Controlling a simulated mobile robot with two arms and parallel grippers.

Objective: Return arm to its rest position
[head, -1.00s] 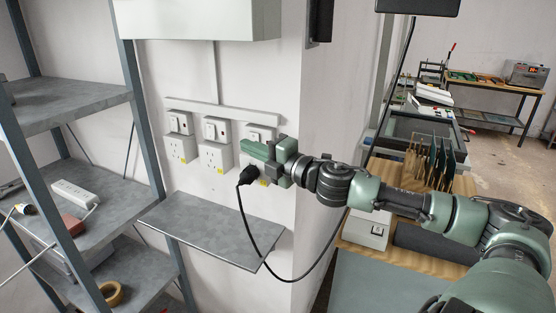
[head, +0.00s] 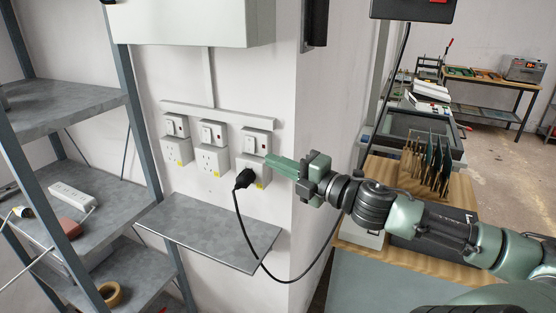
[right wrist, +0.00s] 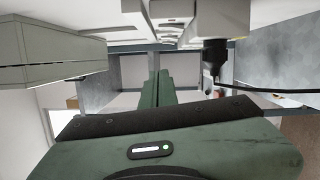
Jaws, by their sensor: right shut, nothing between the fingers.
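My right gripper (head: 283,166) is in front of the wall sockets in the head view, its green fingers shut and empty. In the right wrist view its fingers (right wrist: 160,87) lie together, pointing away. A black plug (head: 244,178) sits in the rightmost socket (head: 250,160), just left of and below the fingertips; it also shows in the right wrist view (right wrist: 214,58). From the picture I cannot tell if the fingertips touch the socket. My left gripper is not in view.
A grey wall shelf (head: 215,232) juts out below the sockets, and the plug's black cable (head: 262,262) loops past it. A metal rack (head: 75,190) stands at left. A wooden bench (head: 385,172) with a card rack (head: 428,165) is behind my right arm.

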